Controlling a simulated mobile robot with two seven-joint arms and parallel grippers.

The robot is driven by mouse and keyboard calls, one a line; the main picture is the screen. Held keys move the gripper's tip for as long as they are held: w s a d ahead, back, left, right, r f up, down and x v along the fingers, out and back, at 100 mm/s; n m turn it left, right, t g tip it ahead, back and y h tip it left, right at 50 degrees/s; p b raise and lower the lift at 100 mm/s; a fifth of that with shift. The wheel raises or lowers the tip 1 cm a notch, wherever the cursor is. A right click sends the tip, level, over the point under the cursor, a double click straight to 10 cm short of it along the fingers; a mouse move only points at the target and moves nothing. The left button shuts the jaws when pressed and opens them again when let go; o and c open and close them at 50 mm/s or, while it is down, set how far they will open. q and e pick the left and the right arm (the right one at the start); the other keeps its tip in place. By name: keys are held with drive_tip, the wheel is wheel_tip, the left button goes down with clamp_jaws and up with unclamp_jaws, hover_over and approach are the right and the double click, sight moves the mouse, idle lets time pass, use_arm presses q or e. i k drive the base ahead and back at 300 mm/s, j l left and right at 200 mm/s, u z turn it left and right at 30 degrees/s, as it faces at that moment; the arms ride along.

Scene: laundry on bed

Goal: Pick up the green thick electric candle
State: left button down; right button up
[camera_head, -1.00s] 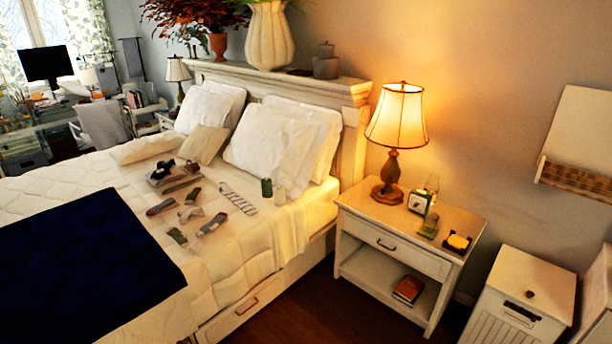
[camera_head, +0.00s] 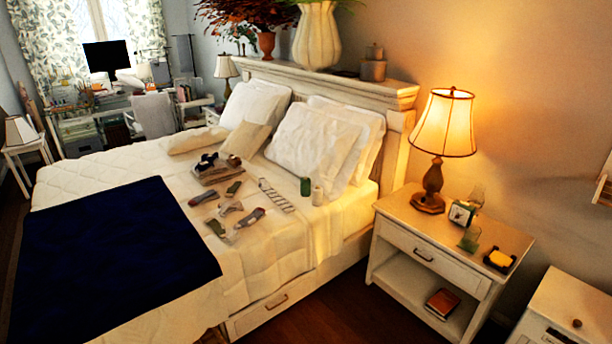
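A small dark green cylinder (camera_head: 306,186), which looks like the green thick candle, stands upright on the bed in front of the white pillows. A pale cream cylinder (camera_head: 317,195) of similar size stands right beside it, to its right. Neither of my grippers shows in the head view. Nothing is seen touching the green cylinder.
The bed (camera_head: 104,172) carries several small clothing items, a striped strip (camera_head: 275,195) and a dark blue blanket (camera_head: 111,247). A nightstand (camera_head: 425,226) with a lit lamp (camera_head: 445,124) and small objects stands right of the bed. Dark floor (camera_head: 340,310) is open in front.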

sight(305, 186)
drive_tip(key=i+l, duration=0.1)
drive_tip(key=i, duration=3.1)
drive_tip(key=i+u, duration=0.2)
drive_tip(key=i, duration=0.3)
drive_tip(key=i+l+u, duration=0.2)
drive_tip(key=i, duration=0.35)
drive_tip(key=i+l+u, duration=0.2)
drive_tip(key=i, duration=0.3)
